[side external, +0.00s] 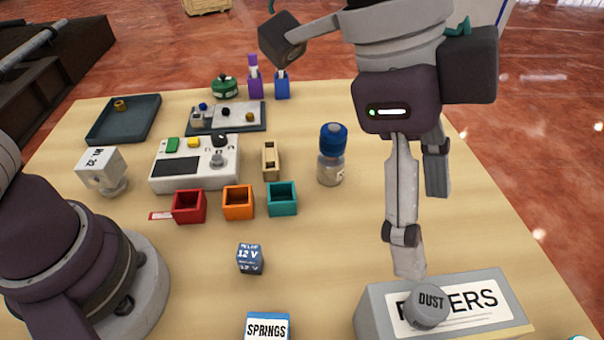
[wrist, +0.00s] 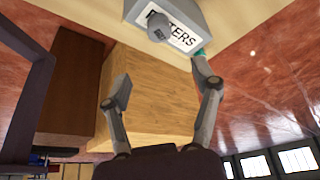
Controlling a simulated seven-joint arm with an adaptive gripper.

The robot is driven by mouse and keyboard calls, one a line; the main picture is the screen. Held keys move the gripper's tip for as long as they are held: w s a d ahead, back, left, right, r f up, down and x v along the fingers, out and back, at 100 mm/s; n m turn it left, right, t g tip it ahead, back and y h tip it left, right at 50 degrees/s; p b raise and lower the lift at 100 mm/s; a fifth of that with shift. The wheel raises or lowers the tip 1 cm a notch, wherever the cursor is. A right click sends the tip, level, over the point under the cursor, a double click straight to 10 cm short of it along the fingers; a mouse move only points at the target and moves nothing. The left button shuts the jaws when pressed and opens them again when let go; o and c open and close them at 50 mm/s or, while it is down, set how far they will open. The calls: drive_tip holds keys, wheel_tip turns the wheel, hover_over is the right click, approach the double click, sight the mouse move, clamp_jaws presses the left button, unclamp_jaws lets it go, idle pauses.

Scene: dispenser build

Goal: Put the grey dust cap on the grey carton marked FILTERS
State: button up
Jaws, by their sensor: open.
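The grey carton marked FILTERS (side external: 372,312) stands at the near right of the table; it also shows at the top of the wrist view (wrist: 132,13). The round grey dust cap, marked DUST (side external: 427,308), appears to rest on the carton's labelled top, covering some of the letters. The cap also shows in the wrist view (wrist: 158,26). My gripper (side external: 422,225) is open and empty, with its fingers pointing down. In the wrist view its fingertips (wrist: 163,86) are apart, and the cap lies beyond them, clear of both.
A blue relay box (side external: 250,258) and a SPRINGS box (side external: 267,327) stand left of the carton. Red (side external: 189,207), orange (side external: 238,203) and teal (side external: 282,199) bins stand mid-table. A blue-capped bottle (side external: 331,165) is behind them.

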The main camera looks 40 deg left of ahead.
drive_tip(key=w+a+r+n+t+y, duration=0.15)
drive_tip(key=a+n, duration=0.35)
drive_tip(key=a, duration=0.5)
drive_tip(key=a+r+n+t+y, duration=0.1)
drive_tip(key=a+n+t, duration=0.3)
drive_tip(key=a, duration=0.6)
drive_tip(key=s+a+f+n+y, duration=0.2)
drive_tip(key=s+a+f+n, duration=0.1)
drive_tip(key=a+n, duration=0.4)
drive_tip(key=shift+s+a+f, duration=0.35)
drive_tip(key=shift+s+a, duration=0.25)
drive_tip(key=shift+a, duration=0.2)
